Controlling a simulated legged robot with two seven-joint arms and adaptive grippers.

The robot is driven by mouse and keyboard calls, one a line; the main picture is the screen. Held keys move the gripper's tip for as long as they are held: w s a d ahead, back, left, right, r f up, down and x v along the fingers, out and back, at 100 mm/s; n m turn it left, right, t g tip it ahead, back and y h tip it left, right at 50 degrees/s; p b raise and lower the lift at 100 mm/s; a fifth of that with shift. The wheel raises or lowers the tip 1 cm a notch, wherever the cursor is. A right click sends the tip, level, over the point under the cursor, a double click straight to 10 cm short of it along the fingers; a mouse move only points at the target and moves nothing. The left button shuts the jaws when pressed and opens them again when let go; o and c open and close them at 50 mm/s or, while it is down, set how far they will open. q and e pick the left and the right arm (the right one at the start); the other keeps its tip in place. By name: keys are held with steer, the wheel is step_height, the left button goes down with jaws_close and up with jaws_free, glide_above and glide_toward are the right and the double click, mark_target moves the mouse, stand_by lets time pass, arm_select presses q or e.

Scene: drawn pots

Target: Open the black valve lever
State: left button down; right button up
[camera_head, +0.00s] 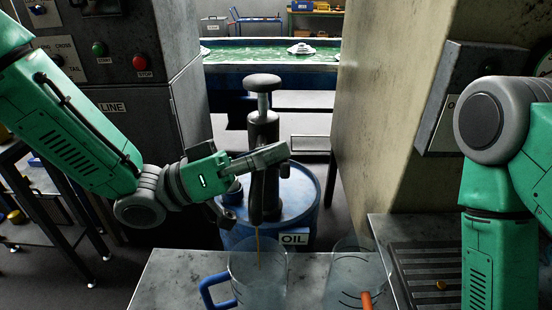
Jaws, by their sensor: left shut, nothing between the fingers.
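My left gripper (275,154) is shut and empty, and lies across the front of the pump body. It hides part of the pump; I cannot tell whether it touches. A thin brown stream (258,245) hangs below the pump, over a clear jug (250,272). My right gripper is out of view.
The jug has a blue handle (207,292) and stands on a grey bench (165,275). A second clear container (355,268) with an orange-handled item (367,300) stands beside it. A control cabinet (130,60) is at left, a pale pillar (390,110) at right.

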arm_select(q)
steer(key=shift+s+f+m+g+h+b, duration=0.15)
steer(key=shift+m+g+b, duration=0.25)
steer(key=shift+m, duration=0.45)
steer(key=shift+s+f+m+g+h+b, duration=0.15)
steer(key=shift+m+g+b, duration=0.2)
steer(key=shift+m, duration=0.5)
steer(key=shift+w+r, duration=0.1)
